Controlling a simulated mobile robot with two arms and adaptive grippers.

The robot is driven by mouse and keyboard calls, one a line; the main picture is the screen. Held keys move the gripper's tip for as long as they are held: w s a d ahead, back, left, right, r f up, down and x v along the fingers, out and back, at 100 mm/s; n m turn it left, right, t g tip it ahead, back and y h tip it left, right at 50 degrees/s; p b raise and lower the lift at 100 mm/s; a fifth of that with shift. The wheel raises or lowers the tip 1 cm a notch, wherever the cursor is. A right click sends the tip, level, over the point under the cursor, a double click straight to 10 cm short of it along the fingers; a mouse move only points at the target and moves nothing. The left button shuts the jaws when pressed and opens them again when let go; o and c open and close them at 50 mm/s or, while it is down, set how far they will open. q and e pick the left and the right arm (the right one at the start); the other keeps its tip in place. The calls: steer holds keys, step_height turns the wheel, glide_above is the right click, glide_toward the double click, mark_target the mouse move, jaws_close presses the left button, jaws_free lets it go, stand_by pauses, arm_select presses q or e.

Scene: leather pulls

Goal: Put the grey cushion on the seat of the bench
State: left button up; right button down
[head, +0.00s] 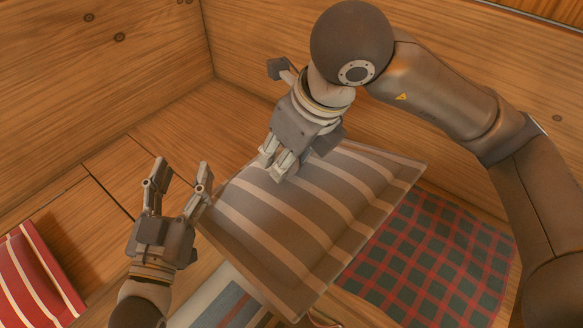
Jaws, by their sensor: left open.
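The grey cushion (300,218) has cream stripes and lies tilted across the middle of the head view. My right gripper (275,168) is over its upper edge, with its fingers close together on the fabric; it looks shut on the cushion. My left gripper (181,168) is open and empty, just left of the cushion's left corner. The wooden surface (175,115) with dark seams behind the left gripper looks like the bench seat. The cushion hides part of what lies below it.
A red cushion with cream stripes (42,275) lies at the lower left. A red and green checked cloth (440,255) is at the right, partly under the grey cushion. A blue-grey striped textile (215,300) shows at the bottom. Wooden walls (90,70) meet in a corner behind.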

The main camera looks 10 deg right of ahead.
arm_select(q)
steer(key=shift+r, duration=0.35)
